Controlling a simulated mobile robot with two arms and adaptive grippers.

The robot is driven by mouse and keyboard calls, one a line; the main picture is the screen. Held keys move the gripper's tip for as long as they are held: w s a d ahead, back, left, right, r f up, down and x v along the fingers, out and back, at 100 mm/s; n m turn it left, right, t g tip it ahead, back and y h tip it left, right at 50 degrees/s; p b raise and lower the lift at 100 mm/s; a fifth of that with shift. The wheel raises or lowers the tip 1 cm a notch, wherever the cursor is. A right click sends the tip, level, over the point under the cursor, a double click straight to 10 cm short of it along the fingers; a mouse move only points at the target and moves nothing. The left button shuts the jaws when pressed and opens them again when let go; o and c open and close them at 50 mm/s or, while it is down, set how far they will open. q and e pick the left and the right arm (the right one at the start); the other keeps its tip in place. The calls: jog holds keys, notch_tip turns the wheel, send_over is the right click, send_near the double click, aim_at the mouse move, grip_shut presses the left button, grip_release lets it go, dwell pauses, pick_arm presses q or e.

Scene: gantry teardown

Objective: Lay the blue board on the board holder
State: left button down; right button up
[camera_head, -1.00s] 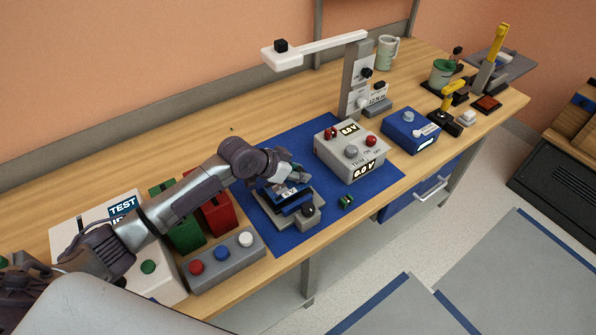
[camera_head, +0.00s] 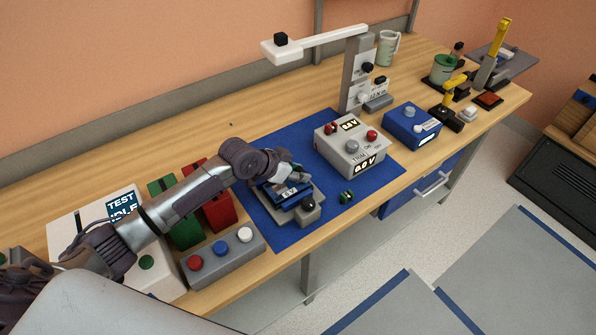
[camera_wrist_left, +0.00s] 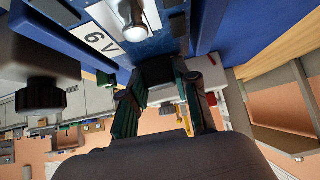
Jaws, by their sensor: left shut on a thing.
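The blue board (camera_head: 290,193), with a white "6 V" label, is at the grey board holder (camera_head: 312,216), low over it. I cannot tell whether it rests fully on the holder. The holder has a black knob (camera_head: 308,202) at its front. My left gripper (camera_head: 297,174) is over the board, shut on it, and partly hides it. In the left wrist view the fingers (camera_wrist_left: 165,92) close on a dark part at the edge of the blue board (camera_wrist_left: 130,61), and the label and a metal post show beside them. My right gripper is not in view.
The holder stands on a blue mat (camera_head: 290,135). A grey meter box (camera_head: 349,147) is to its right, with a small green part (camera_head: 347,197) in front. Red (camera_head: 219,213) and green (camera_head: 188,232) blocks and a button box (camera_head: 225,262) are to its left.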

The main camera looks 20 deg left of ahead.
pick_arm(q)
jog(key=shift+f, duration=0.35)
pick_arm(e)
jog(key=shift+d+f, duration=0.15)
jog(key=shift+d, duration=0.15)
pick_arm(q)
jog(key=c, duration=0.8)
grip_release()
jog(key=v, duration=1.2)
jog(key=shift+s, duration=0.1)
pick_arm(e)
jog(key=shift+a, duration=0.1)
